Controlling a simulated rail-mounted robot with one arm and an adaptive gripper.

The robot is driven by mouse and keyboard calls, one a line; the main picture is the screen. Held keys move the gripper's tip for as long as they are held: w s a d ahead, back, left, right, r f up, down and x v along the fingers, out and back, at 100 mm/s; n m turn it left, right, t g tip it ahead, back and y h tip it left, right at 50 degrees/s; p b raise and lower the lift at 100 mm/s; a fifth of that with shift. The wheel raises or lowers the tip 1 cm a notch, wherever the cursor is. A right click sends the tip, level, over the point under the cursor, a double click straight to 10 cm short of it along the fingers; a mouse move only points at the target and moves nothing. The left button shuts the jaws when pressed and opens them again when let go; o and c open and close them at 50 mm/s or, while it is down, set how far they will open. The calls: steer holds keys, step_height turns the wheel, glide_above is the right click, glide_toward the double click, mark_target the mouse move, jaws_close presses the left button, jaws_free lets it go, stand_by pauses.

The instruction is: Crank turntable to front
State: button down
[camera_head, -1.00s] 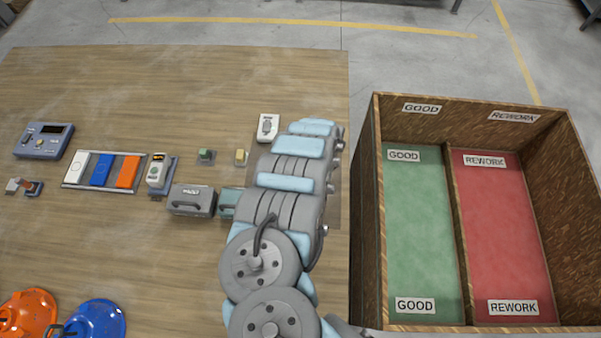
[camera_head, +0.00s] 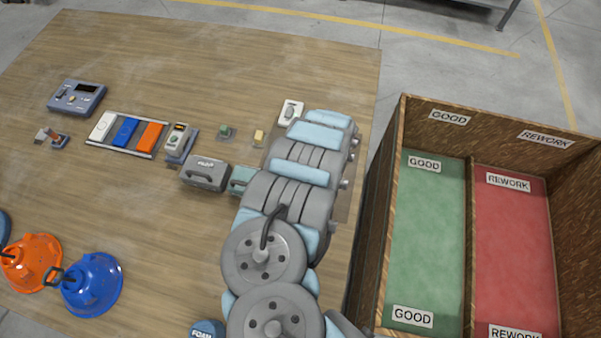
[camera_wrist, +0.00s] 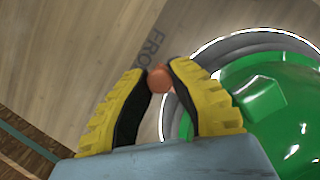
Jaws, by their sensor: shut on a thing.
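In the wrist view, my gripper (camera_wrist: 160,72) has yellow, black-lined fingers closed around a small copper-orange knob (camera_wrist: 159,80). The knob stands at the edge of the turntable (camera_wrist: 172,105), whose grey ring with a light rim curves around a green hood (camera_wrist: 275,100). The hood shows only in part, to the right of my gripper. Lettering that starts "FRO" (camera_wrist: 150,50) is on the wood just beyond the fingertips; its end is hidden or cut off. In the head view, my arm hides the gripper, knob and turntable.
An orange hood (camera_head: 30,262) and a blue hood (camera_head: 92,285) are at the lower left. A grey control box (camera_head: 77,97), a rack of coloured blocks (camera_head: 126,132) and a grey case (camera_head: 205,173) stand on the table. A wooden crate (camera_head: 386,200) with GOOD and REWORK halves is at right.

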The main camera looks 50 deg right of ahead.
steer(key=shift+w, duration=0.1)
stand_by(0.3)
steer(key=c, duration=0.9)
jaws_free()
steer(key=shift+w+a, duration=0.1)
steer(key=shift+a, duration=0.1)
steer(key=shift+d, duration=0.1)
steer(key=v, duration=1.2)
steer(key=shift+d+f, duration=0.1)
